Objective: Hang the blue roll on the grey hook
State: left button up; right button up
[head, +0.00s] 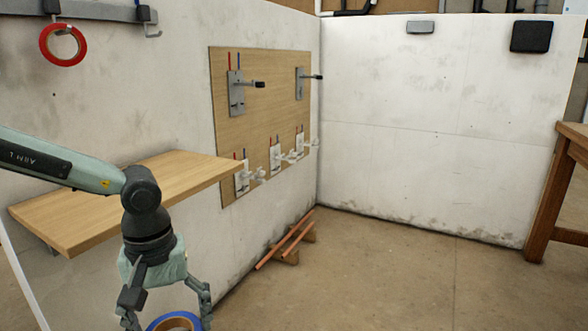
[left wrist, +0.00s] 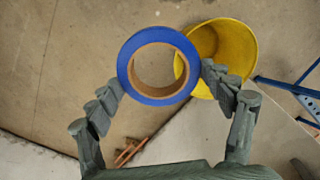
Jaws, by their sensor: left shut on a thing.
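My left gripper (head: 167,318) is shut on the blue roll (head: 175,318), a ring of blue tape with a tan core. In the head view the roll is cut by the bottom edge, below and in front of the wooden shelf. In the left wrist view the blue roll (left wrist: 158,48) sits between the two fingertips (left wrist: 161,79), seen face-on. A grey hook (head: 153,28) sticks out of the white wall at the upper left, far above my gripper, and is empty. My right gripper is in neither view.
A red roll (head: 62,45) hangs left of the grey hook. A wooden shelf (head: 125,197) juts from the wall between hook and gripper. Copper pipes (head: 285,240) lie on the floor. A yellow bucket (left wrist: 242,50) and blue frame (left wrist: 300,92) show in the wrist view.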

aim_at(184, 325)
pick_arm(q)
jog(key=w+f+m, duration=0.1)
jog(key=m, duration=0.1)
jog(key=w+f+m, duration=0.1)
jog(key=shift+w+d+f+m, duration=0.2)
jog(key=shift+d+f+m, duration=0.2)
jog(key=s+a+r+n, duration=0.2)
jog(key=a+r+n, duration=0.1)
jog(key=a, duration=1)
jog(key=s+a+r+n, duration=0.2)
jog(key=a+r+n, duration=0.1)
jog(key=a, duration=1)
jog(key=s+a+f+n, duration=0.1)
jog(key=s+f, duration=0.2)
jog(key=f, duration=0.1)
jog(key=shift+s+a+f+n, duration=0.2)
jog(key=shift+s+f+n, duration=0.1)
jog(key=shift+f, duration=0.05)
